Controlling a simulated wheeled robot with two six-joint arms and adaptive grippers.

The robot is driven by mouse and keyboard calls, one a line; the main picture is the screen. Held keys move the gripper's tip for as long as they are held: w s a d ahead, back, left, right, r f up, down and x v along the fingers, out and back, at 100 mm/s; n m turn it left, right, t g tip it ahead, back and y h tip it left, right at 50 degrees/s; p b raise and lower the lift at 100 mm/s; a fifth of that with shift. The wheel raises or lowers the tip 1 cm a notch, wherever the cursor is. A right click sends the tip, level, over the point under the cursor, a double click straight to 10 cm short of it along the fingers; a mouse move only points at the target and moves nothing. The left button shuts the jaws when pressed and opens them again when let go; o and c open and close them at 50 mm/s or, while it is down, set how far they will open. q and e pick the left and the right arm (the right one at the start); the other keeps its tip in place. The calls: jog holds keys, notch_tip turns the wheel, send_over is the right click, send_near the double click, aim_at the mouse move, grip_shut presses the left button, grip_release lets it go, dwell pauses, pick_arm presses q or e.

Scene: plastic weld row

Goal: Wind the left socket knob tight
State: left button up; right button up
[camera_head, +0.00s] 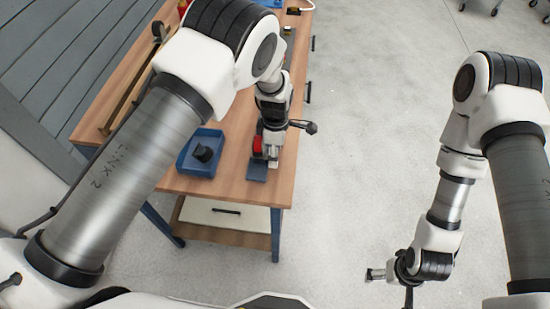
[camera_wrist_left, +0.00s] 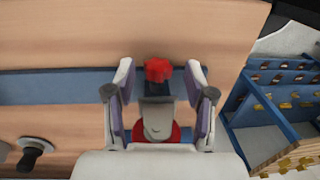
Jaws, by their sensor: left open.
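In the left wrist view a red lobed knob (camera_wrist_left: 158,70) stands on a dark block between the tips of my open left gripper (camera_wrist_left: 158,82). Bare gaps show on both sides of the knob, so the fingers look apart from it. A second red round part (camera_wrist_left: 174,133) shows lower down, partly hidden behind a grey piece. In the head view my left gripper (camera_head: 272,150) is low over the bench, beside a red part (camera_head: 257,146). I cannot tell which red part is the left socket knob. My right gripper (camera_head: 376,274) hangs over the floor; its opening is unclear.
The wooden bench (camera_head: 228,175) carries a blue tray (camera_head: 187,168) with a dark item in it, left of my gripper. A blue-grey plate (camera_head: 257,171) lies at the bench's near end. A blue rack (camera_wrist_left: 262,125) stands at right in the wrist view. Open floor lies right.

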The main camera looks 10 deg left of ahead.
pick_arm(q)
jog(key=shift+w+f, duration=0.3)
jog(key=shift+f, duration=0.4)
jog(key=shift+r, duration=0.1)
jog(key=shift+s+r, duration=0.1)
jog(key=shift+s, duration=0.15)
jog(key=c, duration=0.3)
jog(key=shift+s+r, duration=0.1)
jog(key=c, duration=0.5)
grip_shut()
pick_arm(e)
jog(key=shift+f, duration=0.3)
pick_arm(q)
jog(key=shift+f, duration=0.25)
pick_arm(e)
jog(key=shift+f, duration=0.2)
